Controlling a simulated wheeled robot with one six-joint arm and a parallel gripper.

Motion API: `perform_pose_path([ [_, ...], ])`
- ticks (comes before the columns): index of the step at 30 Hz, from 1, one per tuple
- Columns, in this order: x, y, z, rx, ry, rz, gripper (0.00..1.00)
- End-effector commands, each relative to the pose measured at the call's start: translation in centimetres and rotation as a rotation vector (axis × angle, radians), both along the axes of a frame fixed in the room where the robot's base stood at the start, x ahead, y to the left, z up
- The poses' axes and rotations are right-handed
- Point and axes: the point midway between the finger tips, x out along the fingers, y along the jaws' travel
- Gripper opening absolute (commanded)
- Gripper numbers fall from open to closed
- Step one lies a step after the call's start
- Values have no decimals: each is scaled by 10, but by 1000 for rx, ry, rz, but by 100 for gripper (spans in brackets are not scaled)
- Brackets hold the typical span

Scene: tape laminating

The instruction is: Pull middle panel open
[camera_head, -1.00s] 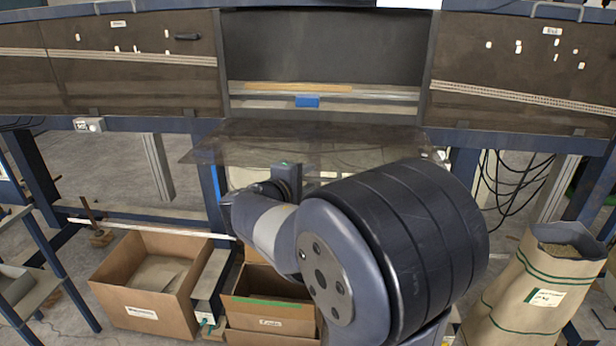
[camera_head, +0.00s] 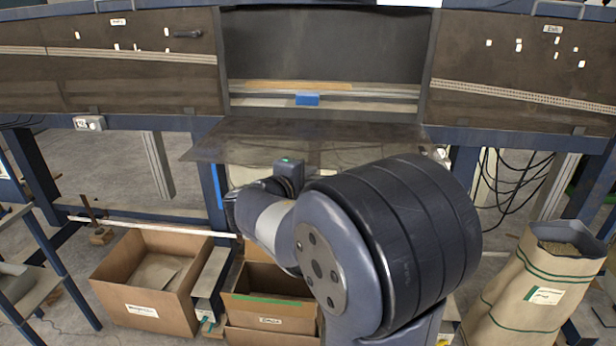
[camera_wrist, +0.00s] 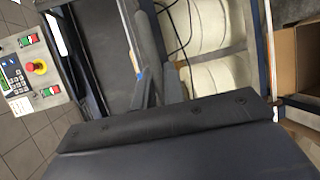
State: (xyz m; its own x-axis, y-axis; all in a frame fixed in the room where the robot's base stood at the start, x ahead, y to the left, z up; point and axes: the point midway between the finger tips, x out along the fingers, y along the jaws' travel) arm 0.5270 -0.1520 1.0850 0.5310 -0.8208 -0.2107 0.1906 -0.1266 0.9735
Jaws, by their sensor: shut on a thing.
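The middle panel (camera_head: 235,140) is a dark sheet swung out nearly flat from the bottom of the central opening in the head view. My gripper (camera_wrist: 155,88) is shut on the middle panel. Its fingers show in the middle of the wrist view, next to the dark panel surface (camera_wrist: 112,45). In the head view my wrist is at the panel's front edge, and the fingertips are hidden there. My large arm joint covers the panel's lower right side.
Closed brown panels flank the opening on the left (camera_head: 130,65) and right (camera_head: 520,75). A blue block (camera_head: 307,99) lies inside it. Cardboard boxes (camera_head: 150,285) stand below, and a paper sack (camera_head: 530,290) stands at right. White rolls (camera_wrist: 205,30) and a control box (camera_wrist: 30,75) show in the wrist view.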

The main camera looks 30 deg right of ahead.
Motion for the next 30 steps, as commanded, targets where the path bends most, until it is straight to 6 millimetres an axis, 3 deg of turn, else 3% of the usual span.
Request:
perform_pose_path([
  [8,0,0,2,2,2,0,0],
  [30,7,-5,72,95,141,-3,0],
])
